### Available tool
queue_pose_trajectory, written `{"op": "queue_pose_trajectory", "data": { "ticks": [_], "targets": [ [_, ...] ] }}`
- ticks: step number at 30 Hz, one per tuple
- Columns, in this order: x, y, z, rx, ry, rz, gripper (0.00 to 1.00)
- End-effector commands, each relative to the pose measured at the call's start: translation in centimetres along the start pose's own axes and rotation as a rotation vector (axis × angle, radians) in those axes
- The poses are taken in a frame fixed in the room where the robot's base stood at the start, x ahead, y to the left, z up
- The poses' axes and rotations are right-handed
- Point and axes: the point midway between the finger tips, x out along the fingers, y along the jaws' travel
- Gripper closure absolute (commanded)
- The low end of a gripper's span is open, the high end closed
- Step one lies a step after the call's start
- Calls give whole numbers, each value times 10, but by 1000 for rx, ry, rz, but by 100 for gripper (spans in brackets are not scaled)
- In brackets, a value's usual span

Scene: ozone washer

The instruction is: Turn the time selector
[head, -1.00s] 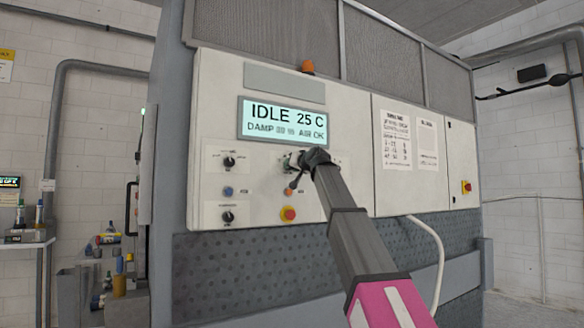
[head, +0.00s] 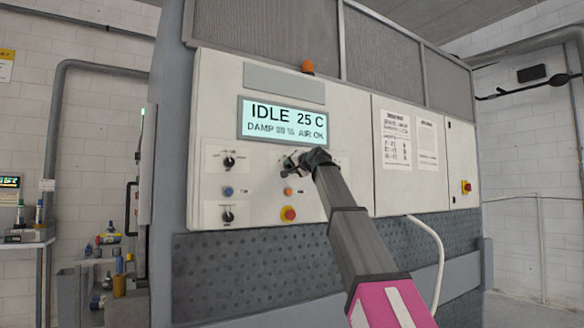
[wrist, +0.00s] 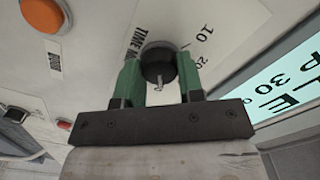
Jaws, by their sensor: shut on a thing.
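The time selector (wrist: 158,62) is a dark round knob on the white panel, with a "TIME" label and numbers such as 10 and 20 printed beside it in the wrist view. My gripper (wrist: 160,82) has its two green fingers on either side of this knob, shut on it. In the head view my gripper (head: 293,161) is at the panel below the display, and it mostly hides the knob there.
The lit display (head: 282,120) reads IDLE 25 C above my gripper. Two other black knobs, upper (head: 229,161) and lower (head: 228,216), sit to the left. A blue button (head: 228,191), an orange button (head: 288,191) and a red stop button (head: 289,214) are close by.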

Motion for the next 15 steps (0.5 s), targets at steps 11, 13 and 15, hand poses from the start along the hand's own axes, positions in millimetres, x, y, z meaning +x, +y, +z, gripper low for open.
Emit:
{"op": "queue_pose_trajectory", "data": {
  "ticks": [11,13,15],
  "targets": [
    [-1,1,2,5,-3,2,88],
    [-1,1,1,5,-3,2,52],
    [-1,1,1,5,-3,2,39]
  ]
}}
